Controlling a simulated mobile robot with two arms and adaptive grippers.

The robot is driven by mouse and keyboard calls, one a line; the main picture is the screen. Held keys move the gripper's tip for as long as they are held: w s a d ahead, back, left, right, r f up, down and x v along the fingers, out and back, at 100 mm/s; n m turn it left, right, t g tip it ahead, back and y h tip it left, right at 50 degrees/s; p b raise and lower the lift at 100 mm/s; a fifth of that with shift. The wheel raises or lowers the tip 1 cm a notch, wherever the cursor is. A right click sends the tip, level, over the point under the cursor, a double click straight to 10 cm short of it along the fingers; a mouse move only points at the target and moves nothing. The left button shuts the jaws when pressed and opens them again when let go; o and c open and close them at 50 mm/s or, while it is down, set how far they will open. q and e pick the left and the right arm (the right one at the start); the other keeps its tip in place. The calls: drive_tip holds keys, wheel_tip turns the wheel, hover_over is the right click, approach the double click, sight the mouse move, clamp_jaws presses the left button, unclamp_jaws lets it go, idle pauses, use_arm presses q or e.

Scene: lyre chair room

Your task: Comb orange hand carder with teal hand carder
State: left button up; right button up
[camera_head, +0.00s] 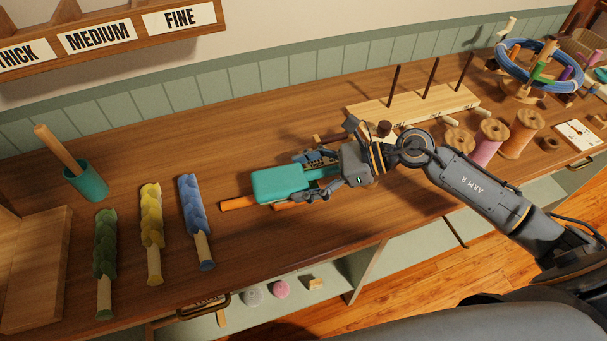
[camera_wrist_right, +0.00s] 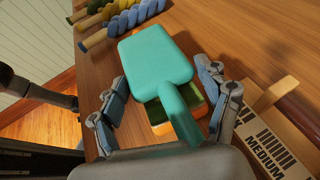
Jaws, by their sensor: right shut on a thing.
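The teal hand carder (camera_head: 282,184) is in my right gripper (camera_head: 312,177), with its broad paddle pointing left in the head view. In the right wrist view the teal paddle (camera_wrist_right: 155,62) lies ahead of my right gripper (camera_wrist_right: 165,105), its handle running back between the fingers. The orange hand carder (camera_head: 237,203) is mostly hidden under the teal one; its orange handle sticks out to the left. An orange edge with a green face (camera_wrist_right: 185,122) shows beneath the teal handle in the wrist view. Whether the two carders touch is unclear. My left gripper is not in view.
Green (camera_head: 106,240), yellow (camera_head: 152,215) and blue (camera_head: 190,200) wool rolls on sticks lie left. A teal cup (camera_head: 86,181) stands behind them. A pegged wooden rack (camera_head: 430,103) and several thread spools (camera_head: 487,140) are right. The table front between is clear.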

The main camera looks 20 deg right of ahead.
sight(337, 168)
drive_tip(key=shift+f+b, duration=0.25)
drive_tip(key=shift+b, duration=0.2)
idle(0.3)
idle(0.4)
drive_tip(key=shift+d+f+b, duration=0.15)
drive_tip(key=shift+d+b, duration=0.4)
drive_tip(key=shift+d, duration=0.1)
drive_tip(key=shift+d+b, duration=0.3)
drive_tip(key=shift+d, duration=0.15)
drive_tip(key=shift+s+d+b, duration=0.1)
drive_tip(key=shift+d+b, duration=0.85)
drive_tip(key=shift+d, duration=0.25)
drive_tip(key=shift+d+b, duration=0.45)
drive_tip(key=shift+d, duration=0.2)
drive_tip(key=shift+d+b, duration=0.3)
drive_tip(key=shift+d, duration=0.25)
